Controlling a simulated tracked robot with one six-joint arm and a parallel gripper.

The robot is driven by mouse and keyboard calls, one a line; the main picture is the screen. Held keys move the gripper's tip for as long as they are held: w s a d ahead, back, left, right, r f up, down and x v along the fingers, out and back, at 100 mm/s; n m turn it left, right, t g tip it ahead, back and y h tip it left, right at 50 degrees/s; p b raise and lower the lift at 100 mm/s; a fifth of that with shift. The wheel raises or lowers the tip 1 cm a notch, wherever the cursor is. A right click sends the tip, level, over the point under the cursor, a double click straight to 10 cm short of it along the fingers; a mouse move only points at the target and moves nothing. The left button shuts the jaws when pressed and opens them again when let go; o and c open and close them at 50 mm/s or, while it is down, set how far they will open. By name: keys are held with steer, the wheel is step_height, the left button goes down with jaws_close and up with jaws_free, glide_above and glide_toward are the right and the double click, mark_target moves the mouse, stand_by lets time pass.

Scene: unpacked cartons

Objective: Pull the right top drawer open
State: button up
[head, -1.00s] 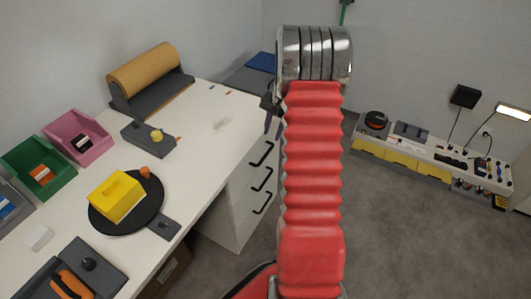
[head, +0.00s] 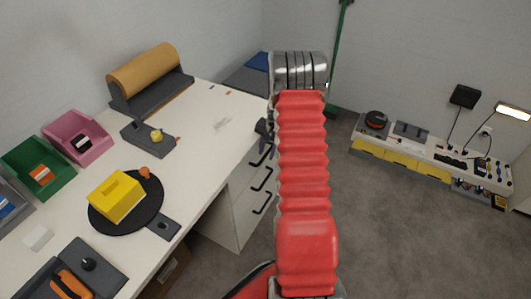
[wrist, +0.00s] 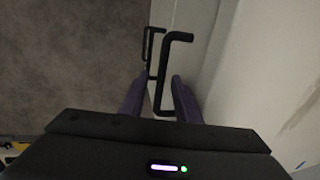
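The white drawer unit (head: 238,218) stands under the right end of the desk, with three black bar handles one above another. The top drawer's handle (head: 260,157) is the highest; the drawer looks shut. My gripper (head: 266,136) is beside the desk edge at this handle, partly hidden by my red arm. In the wrist view my gripper's two purple fingers (wrist: 159,92) are apart, so it is open. The nearest black handle (wrist: 178,37) reaches down between them, with no clear contact on either side.
The white desk (head: 215,150) carries a yellow block (head: 115,198) on a black disc, bins and a brown paper roll (head: 145,68). A low bench (head: 425,153) with yellow drawers stands at the right wall. The grey floor (head: 400,240) between is clear.

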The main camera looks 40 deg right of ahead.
jaws_close()
stand_by(0.4)
steer(key=shift+f, duration=0.1)
